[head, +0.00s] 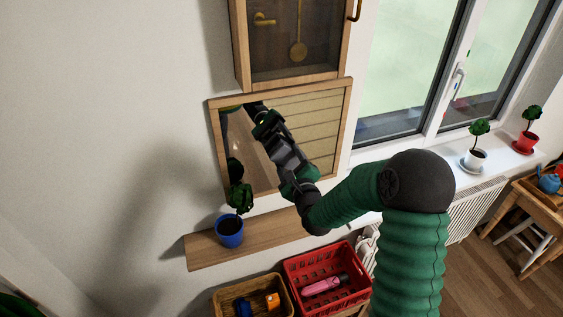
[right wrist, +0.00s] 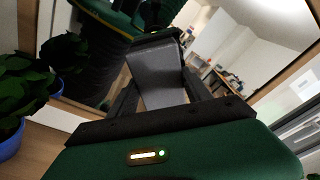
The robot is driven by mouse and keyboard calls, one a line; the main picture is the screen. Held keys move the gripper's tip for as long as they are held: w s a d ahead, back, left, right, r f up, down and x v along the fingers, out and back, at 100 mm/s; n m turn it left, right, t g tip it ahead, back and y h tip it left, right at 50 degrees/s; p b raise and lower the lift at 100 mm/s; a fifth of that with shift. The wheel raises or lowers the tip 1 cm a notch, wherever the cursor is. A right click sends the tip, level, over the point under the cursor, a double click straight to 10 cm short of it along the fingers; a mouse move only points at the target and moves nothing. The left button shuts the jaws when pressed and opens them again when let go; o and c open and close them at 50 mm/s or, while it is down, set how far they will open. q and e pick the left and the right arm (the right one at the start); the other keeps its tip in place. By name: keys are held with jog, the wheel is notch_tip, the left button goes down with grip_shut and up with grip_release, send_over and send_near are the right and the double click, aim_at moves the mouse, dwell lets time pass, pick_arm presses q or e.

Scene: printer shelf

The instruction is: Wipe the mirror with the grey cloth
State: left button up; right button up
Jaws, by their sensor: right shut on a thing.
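The mirror (head: 318,118) hangs on the wall in a light wooden frame, below a wooden pendulum clock. It also shows in the right wrist view (right wrist: 225,38), reflecting the room and my arm. My right gripper (head: 284,153) is in front of the mirror's lower middle. In the right wrist view my gripper (right wrist: 157,82) is shut on the grey cloth (right wrist: 155,72), which sits between the fingers close to the glass. I cannot tell whether the cloth touches the glass. My left gripper is not in view.
A blue pot (head: 229,232) with a small plant stands on the wooden shelf (head: 270,235) below the mirror, left of my arm. The clock (head: 295,40) hangs just above. A red crate (head: 300,267) and a wicker basket (head: 228,302) stand lower down. A window is at right.

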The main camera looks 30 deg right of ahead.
aim_at(278, 162)
jog(key=shift+s+d+p, duration=0.2)
jog(key=shift+s+d, duration=0.1)
jog(key=shift+d, duration=0.95)
jog(key=shift+s+d+p, duration=0.15)
jog(key=shift+s+d, duration=0.15)
jog(key=shift+d, duration=0.95)
jog(key=shift+s+d+p, duration=0.2)
jog(key=shift+s+d, duration=0.1)
jog(key=shift+d, duration=0.95)
jog(key=shift+r, duration=0.1)
jog(key=shift+a, duration=0.1)
jog(key=shift+w+a+b, duration=0.1)
jog(key=shift+w+a, duration=0.35)
jog(key=shift+a, duration=1.35)
jog(key=shift+w+a+b, duration=0.1)
jog(key=shift+w+a, duration=0.3)
jog(key=shift+a, duration=1.35)
jog(key=shift+w+a+b, duration=0.1)
jog(key=shift+w+a, duration=0.35)
jog(key=shift+a, duration=1.35)
jog(key=shift+s, duration=0.1)
jog(key=shift+d+f+v, duration=0.15)
jog(key=shift+v, duration=1.3)
jog(key=shift+d+f+v, duration=0.1)
jog(key=shift+d+v, duration=0.05)
jog(key=shift+v, duration=1.3)
jog(key=shift+s+f, duration=0.1)
jog(key=shift+f, duration=0.05)
